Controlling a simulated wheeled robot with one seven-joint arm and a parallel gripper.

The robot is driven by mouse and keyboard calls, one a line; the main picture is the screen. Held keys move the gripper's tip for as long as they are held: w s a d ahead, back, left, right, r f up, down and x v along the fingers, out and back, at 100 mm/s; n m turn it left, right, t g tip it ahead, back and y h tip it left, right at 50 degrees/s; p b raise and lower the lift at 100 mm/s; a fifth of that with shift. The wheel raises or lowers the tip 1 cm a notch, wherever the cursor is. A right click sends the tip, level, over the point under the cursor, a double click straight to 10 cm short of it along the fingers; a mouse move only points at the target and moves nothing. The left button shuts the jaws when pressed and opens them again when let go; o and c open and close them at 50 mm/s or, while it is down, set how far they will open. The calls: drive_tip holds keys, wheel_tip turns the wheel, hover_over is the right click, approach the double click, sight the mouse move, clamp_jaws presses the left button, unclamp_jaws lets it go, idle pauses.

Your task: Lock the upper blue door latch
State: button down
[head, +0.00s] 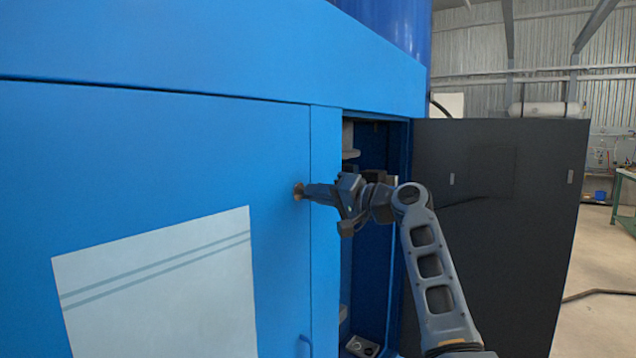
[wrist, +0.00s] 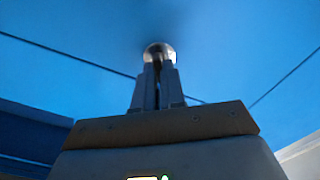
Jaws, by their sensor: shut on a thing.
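The blue door (head: 200,150) is a large flat panel at the left of the head view, and it looks closed. The upper latch (head: 298,191) is a small brownish round piece near the door's right edge. It also shows in the wrist view as a round metallic piece (wrist: 160,50) on the blue surface. My gripper (head: 304,191) reaches it from the right, with its fingertips at the latch. In the wrist view my gripper (wrist: 158,70) has its fingers close together, shut on the latch. The fingers hide part of the latch.
A dark door (head: 500,210) stands open on the right, beside an open blue compartment (head: 370,270) with a small box at its bottom. A pale sheet (head: 160,290) is on the blue door. A lower blue handle (head: 305,343) shows at the bottom edge. Open floor (head: 595,260) lies far right.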

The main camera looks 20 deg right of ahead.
drive_tip(key=shift+d+m+p, duration=0.1)
drive_tip(key=shift+m+p, duration=2.65)
drive_tip(key=shift+m, duration=0.75)
drive_tip(key=shift+f, duration=0.15)
drive_tip(key=c, duration=1.2)
unclamp_jaws()
drive_tip(key=shift+b+v, duration=0.75)
drive_tip(key=shift+v, duration=3.15)
